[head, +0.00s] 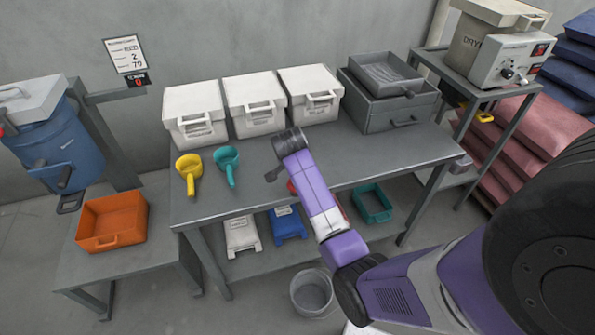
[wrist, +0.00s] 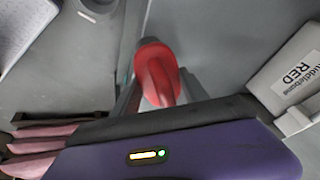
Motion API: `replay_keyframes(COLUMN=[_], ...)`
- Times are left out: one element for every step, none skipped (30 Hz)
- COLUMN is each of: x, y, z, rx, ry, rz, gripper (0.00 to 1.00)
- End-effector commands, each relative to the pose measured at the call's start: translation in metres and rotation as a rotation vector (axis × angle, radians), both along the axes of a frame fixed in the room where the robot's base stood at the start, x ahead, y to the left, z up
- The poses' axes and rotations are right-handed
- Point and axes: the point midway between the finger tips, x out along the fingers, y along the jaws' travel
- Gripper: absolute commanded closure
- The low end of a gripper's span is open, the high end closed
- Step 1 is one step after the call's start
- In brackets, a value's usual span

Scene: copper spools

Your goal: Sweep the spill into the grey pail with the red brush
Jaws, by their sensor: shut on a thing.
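In the wrist view my gripper (wrist: 160,88) is shut on a red rounded thing, which looks like the red brush (wrist: 157,70). Its lower part and bristles cannot be made out. In the head view my arm reaches over the grey bench, and a small bit of red (head: 291,186) shows beside the arm, mostly hidden by it. A grey pail (head: 301,304) stands upright on the floor in front of the bench, apart from the gripper. I cannot make out the spill in either view.
The bench (head: 385,160) carries several white lidded bins (head: 195,125), a yellow scoop (head: 190,180), a teal scoop (head: 229,175) and a grey box (head: 390,115). An orange tray (head: 130,238) is on the low left table. Pink sacks (head: 490,165) are stacked at right.

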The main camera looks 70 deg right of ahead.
Motion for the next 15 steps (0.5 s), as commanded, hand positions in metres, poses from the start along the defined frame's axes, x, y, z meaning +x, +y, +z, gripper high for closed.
replay_keyframes(x=[-0.004,-0.005,-0.008,-0.010,-0.012,-0.014,-0.016,-0.018,-0.020,-0.022,-0.024,-0.026,-0.028,-0.030,-0.029], y=[0.002,0.003,0.005,0.006,0.007,0.008,0.009,0.011,0.012,0.014,0.015,0.016,0.017,0.019,0.018], z=[0.002,0.002,0.002,0.001,0.001,0.001,0.001,0.001,0.001,0.001,0.001,0.002,0.002,0.001,0.007], rx=[0.000,0.000,0.000,0.000,0.000,0.000,0.000,0.000,0.000,0.000,0.000,0.000,0.000,0.000,-0.001], ry=[0.000,0.000,0.000,0.000,0.000,0.000,0.000,0.000,0.000,0.000,0.000,0.000,0.000,0.000,-0.001], rz=[0.000,0.000,0.000,0.000,0.000,0.000,-0.001,-0.001,0.000,0.000,0.000,-0.001,-0.001,0.000,0.000], gripper=[0.95,0.95,0.95,0.95,0.95,0.95,0.95,0.95,0.95,0.95,0.95,0.95,0.95,0.95,0.95])
